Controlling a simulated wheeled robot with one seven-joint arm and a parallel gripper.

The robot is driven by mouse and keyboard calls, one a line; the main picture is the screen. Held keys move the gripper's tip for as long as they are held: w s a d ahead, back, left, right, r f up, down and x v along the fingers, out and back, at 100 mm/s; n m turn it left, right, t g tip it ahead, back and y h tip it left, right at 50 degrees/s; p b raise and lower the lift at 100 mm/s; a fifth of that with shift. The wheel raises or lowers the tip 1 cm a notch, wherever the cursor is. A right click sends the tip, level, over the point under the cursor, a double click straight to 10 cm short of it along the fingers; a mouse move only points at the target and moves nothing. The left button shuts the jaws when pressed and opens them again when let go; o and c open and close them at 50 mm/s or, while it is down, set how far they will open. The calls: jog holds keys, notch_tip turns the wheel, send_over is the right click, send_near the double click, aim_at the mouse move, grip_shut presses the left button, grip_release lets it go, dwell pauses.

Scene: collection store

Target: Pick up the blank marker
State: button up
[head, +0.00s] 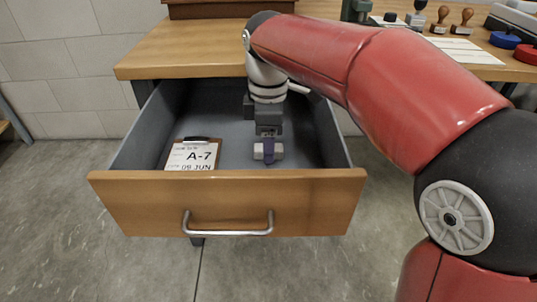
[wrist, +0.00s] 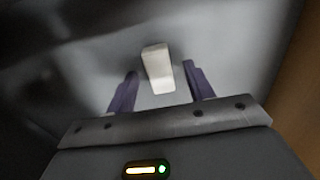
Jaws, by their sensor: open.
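The blank marker looks like a small plain white block; in the head view the marker (head: 278,152) lies on the floor of the open drawer, its middle hidden by a purple finger. In the wrist view the marker (wrist: 157,68) shows between the two purple fingertips, with a gap on each side. My gripper (head: 268,150) reaches down into the drawer at the marker. In the wrist view my gripper (wrist: 160,76) is open, with nothing held. I cannot tell whether the fingers touch the drawer floor.
The tabletop (head: 180,50) overhangs the drawer's back. Stamps (head: 463,22) and ink pads (head: 505,40) stand at the right.

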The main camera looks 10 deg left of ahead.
jog(key=shift+f, duration=0.2)
jog(key=c, duration=1.1)
jog(key=shift+r, duration=0.1)
